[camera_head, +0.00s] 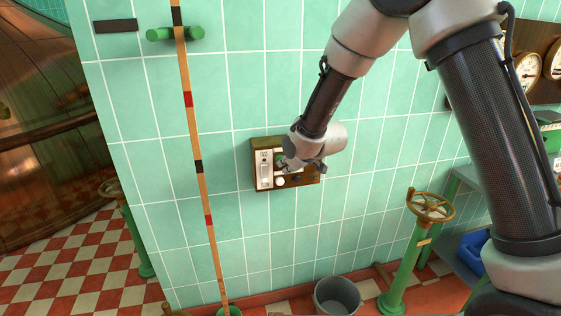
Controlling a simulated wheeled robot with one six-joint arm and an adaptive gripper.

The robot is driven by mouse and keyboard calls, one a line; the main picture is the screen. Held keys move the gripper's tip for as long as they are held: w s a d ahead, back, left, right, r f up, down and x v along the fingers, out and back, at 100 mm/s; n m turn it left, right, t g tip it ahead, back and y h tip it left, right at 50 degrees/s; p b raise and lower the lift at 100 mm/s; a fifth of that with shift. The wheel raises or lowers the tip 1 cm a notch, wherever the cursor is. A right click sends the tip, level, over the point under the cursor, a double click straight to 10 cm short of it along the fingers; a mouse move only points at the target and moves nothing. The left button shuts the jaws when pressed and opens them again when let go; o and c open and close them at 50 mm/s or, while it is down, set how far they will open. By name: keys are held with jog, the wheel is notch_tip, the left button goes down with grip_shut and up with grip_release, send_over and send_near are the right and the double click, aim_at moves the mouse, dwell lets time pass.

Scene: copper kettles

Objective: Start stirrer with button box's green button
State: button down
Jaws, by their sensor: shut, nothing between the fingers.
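The button box (256,172) is a small brown box with a pale front, fixed to the green tiled wall near the middle of the view. A switch-like part and a white round button (279,182) show on its left half. A bit of green (280,158) shows near its upper middle, close to my fingers. My gripper (286,166) is in front of the box, shut and empty, its tips at the middle of the box front. The gripper hides much of the right half. I cannot tell whether the tips touch the green button.
A striped measuring stick (197,165) hangs on the wall at the left. A green valve post with a brass handwheel (430,205) stands at the lower right, beside a grey bucket (338,296). Gauges (527,68) and a blue bin (472,252) are at the right.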

jog(key=shift+s, duration=0.15)
jog(key=shift+s+d, duration=0.25)
jog(key=shift+s, duration=0.4)
jog(key=shift+s+d, duration=0.25)
jog(key=shift+s, duration=0.55)
jog(key=shift+s+d, duration=0.2)
jog(key=shift+s, duration=0.65)
jog(key=shift+s+d, duration=0.25)
jog(key=shift+s, duration=0.55)
